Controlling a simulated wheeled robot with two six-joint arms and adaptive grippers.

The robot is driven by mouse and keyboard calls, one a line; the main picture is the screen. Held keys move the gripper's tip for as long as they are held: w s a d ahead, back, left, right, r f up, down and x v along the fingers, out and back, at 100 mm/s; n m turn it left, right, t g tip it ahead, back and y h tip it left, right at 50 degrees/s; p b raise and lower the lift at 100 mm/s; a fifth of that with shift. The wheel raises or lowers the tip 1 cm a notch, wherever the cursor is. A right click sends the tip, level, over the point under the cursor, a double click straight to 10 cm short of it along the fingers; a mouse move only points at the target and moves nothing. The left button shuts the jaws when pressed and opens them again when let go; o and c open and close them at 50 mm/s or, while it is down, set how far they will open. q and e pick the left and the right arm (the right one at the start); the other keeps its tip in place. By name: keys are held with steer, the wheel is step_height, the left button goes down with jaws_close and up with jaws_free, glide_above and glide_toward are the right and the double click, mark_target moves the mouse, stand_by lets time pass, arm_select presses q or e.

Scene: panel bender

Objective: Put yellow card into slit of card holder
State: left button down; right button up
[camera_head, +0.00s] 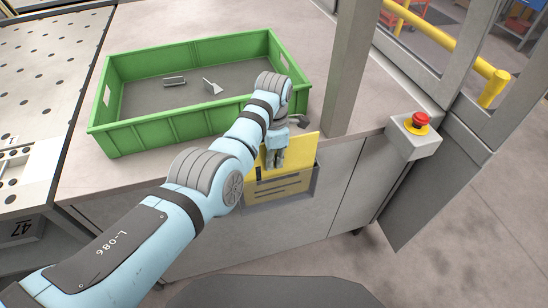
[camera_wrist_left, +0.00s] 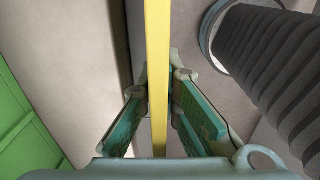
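The yellow card (camera_head: 302,147) is upright at the front edge of the worktop. My left gripper (camera_head: 274,160) is closed on it from above. In the left wrist view the card (camera_wrist_left: 158,70) shows edge-on as a yellow strip between the two fingers (camera_wrist_left: 159,105), which lean in against it. My right gripper is not in view.
A green crate (camera_head: 190,122) with a few small grey metal parts stands on the worktop behind my left arm. A grey post (camera_head: 350,65) rises right of the card. A red emergency button (camera_head: 420,119) sits on a box farther right.

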arm_select(q)
steer(key=shift+f+b, duration=1.35)
steer(key=shift+f, duration=0.4)
steer(key=c, duration=1.7)
jaws_free()
step_height(320, 180, up, 12)
steer(key=shift+r, duration=0.1)
